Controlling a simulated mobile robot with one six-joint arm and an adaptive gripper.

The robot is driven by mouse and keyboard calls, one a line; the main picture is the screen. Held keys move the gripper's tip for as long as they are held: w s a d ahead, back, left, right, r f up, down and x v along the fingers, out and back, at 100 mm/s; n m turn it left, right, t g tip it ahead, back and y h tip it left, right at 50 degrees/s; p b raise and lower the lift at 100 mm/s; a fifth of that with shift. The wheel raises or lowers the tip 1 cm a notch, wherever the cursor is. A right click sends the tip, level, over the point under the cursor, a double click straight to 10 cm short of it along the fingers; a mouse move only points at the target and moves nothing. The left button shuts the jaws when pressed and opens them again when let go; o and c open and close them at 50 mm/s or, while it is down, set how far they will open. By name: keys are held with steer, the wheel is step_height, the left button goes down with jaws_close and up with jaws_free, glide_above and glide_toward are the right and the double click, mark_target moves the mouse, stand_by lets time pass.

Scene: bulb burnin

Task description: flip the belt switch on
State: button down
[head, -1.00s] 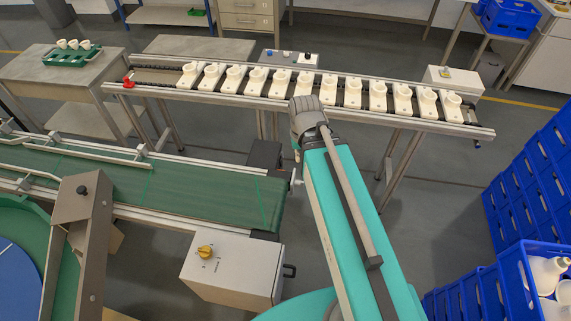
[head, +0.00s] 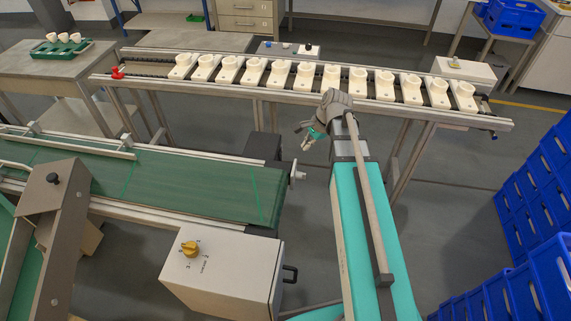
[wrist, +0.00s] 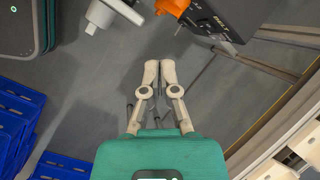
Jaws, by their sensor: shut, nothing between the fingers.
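A yellow rotary knob (head: 190,248) sits on top of a white control box (head: 222,270) beside the green conveyor belt (head: 200,185), with small dark markings around it. My gripper (head: 308,146) is beyond the belt's end, to the right of and farther back than the box, apart from the knob. In the wrist view my gripper (wrist: 160,72) has its two fingertips together with nothing between them, above the grey floor. An orange part (wrist: 173,7) on a dark box with white lettering shows at the top there; I cannot tell whether it is the switch.
A long rail (head: 300,95) carrying several white sockets runs behind my gripper. Blue crates (head: 540,185) are stacked at the right. A grey-brown post (head: 52,225) stands left of the control box. A small crank (head: 297,174) sticks out at the belt's end.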

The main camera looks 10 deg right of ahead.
mark_target(280, 155)
steer(key=w+d+f+m+t+y+b, duration=0.1)
steer(key=w+d+f+m+y+b, duration=0.1)
steer(key=w+d+f+m+b, duration=0.3)
steer(key=w+f+m+b, duration=0.1)
steer(key=m+b, duration=0.1)
steer(key=m, duration=0.1)
steer(key=shift+f+m+t+b, duration=0.25)
steer(key=shift+m+t+b, duration=0.05)
steer(key=shift+b, duration=0.05)
steer(key=shift+a+f, duration=0.1)
steer(key=shift+f, duration=0.05)
steer(key=w+a+f+b, duration=0.3)
steer(key=a+f+b, duration=0.5)
steer(key=a, duration=0.1)
steer(key=shift+w, duration=0.35)
stand_by(0.5)
steer(key=shift+a, duration=0.1)
